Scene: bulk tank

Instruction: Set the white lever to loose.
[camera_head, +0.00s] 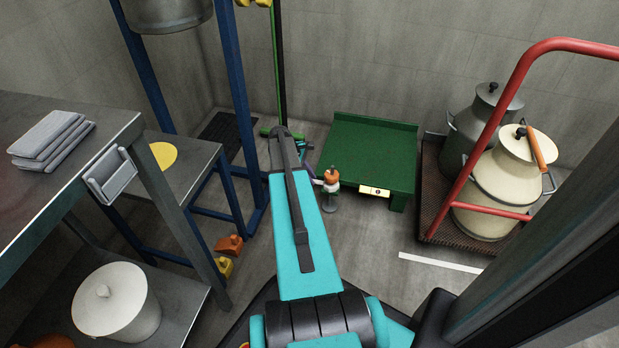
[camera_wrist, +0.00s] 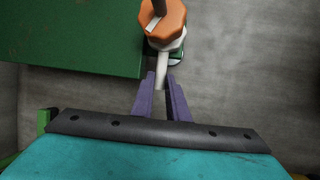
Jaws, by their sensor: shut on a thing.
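The white lever (camera_wrist: 161,70) sticks out from under an orange faceted cap (camera_wrist: 166,20) in the wrist view and points towards my wrist. My gripper (camera_wrist: 160,82) has its two purple fingers on either side of the lever's end, shut on it. In the head view the orange-capped fitting (camera_head: 332,175) stands at the green table's near left corner. My gripper (camera_head: 316,182) reaches it from the left, largely hidden behind my arm. No marking for loose or tight can be read.
The green table (camera_head: 372,150) with a yellow label (camera_head: 374,191) stands right beside the fitting. A red-railed cart (camera_head: 433,205) with milk cans (camera_head: 497,190) is at right. A blue-legged frame (camera_head: 237,100) and a steel bench (camera_head: 70,150) are at left. Floor in front of the table is clear.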

